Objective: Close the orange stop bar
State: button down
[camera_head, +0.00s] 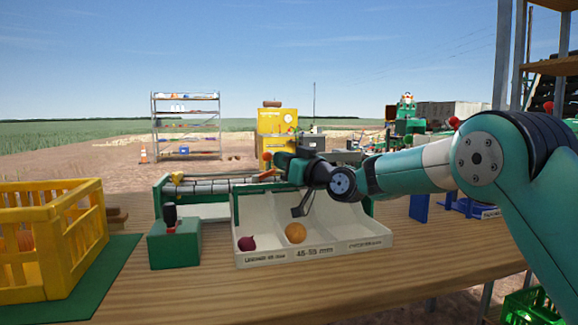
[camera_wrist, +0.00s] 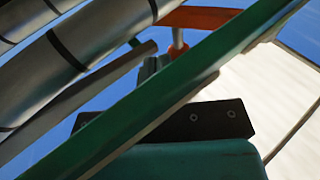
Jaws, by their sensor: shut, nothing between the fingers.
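The orange stop bar (camera_head: 267,174) is at the right end of the roller conveyor (camera_head: 212,187) in the head view, partly hidden by my gripper. In the wrist view the orange bar (camera_wrist: 200,17) crosses the top, with an orange collar below it on a post. My gripper (camera_head: 282,160) is shut and empty, reaching left above the sorting tray, close to the bar. I cannot tell whether it touches the bar. In the wrist view, a green rail (camera_wrist: 150,115) crosses in front of the gripper and hides part of it.
A white sorting tray (camera_head: 318,252) holds a red onion (camera_head: 246,243) and a yellow onion (camera_head: 295,233). A green control box (camera_head: 174,246) with a black lever stands left of it. A yellow crate (camera_head: 80,245) sits on a green mat at the far left. The table front is clear.

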jog(key=s+d+r+n+g+h+p, duration=0.1)
jog(key=s+d+r+g+p, duration=0.25)
jog(key=p, duration=0.75)
jog(key=s+d+r+n+g+p, duration=0.15)
jog(key=s+d+p, duration=0.4)
jog(key=p, duration=0.55)
jog(key=shift+m, duration=0.25)
jog(key=p+x, duration=0.1)
jog(key=x, duration=0.3)
jog(key=f+p+x, duration=0.1)
jog(key=x, duration=0.3)
jog(key=p+x, duration=0.1)
jog(key=x, duration=0.4)
jog(key=shift+w+d+f, duration=0.15)
jog(key=shift+d+f, duration=0.1)
